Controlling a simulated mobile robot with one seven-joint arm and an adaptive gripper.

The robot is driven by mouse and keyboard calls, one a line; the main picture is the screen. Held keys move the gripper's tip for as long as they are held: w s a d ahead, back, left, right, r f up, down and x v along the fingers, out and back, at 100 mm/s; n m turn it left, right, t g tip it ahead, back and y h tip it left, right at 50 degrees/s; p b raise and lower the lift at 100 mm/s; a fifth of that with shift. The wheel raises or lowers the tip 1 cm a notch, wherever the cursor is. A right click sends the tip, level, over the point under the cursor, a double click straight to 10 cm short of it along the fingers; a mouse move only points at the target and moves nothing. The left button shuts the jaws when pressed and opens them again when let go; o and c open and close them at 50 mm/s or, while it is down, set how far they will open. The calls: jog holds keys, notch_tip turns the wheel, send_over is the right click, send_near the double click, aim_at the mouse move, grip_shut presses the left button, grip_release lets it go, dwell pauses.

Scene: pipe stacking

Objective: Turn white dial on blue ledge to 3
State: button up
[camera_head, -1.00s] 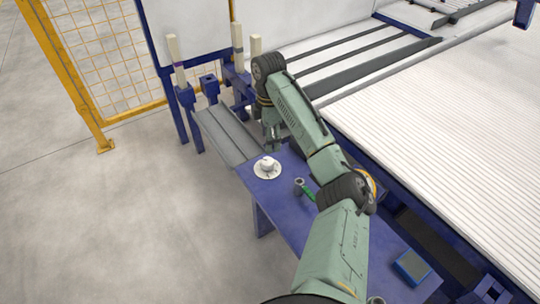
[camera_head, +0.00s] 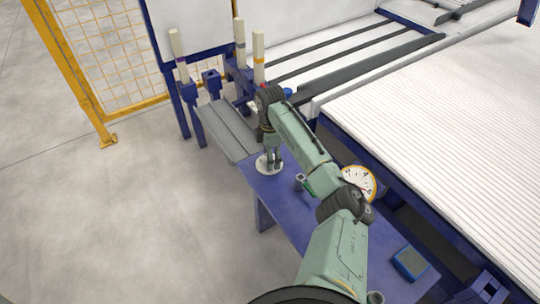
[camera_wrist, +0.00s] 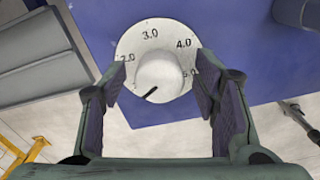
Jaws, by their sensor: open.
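The white dial (camera_head: 262,167) sits at the far left end of the blue ledge (camera_head: 285,205), mostly behind my gripper (camera_head: 273,156). My gripper (camera_wrist: 162,80) is open, with one finger on each side of the knob. The fingers cover parts of the plate's sides. Whether they touch the knob cannot be told.
A white round gauge (camera_head: 358,183) stands beside my arm. A small grey cylindrical piece (camera_head: 299,182) and a blue box (camera_head: 411,263) are on the blue ledge. A grey shelf (camera_head: 228,130) and posts with pale tops (camera_head: 259,58) stand behind the dial. Open floor lies left.

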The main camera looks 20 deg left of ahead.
jog(key=c, duration=1.2)
jog(key=shift+o, duration=0.2)
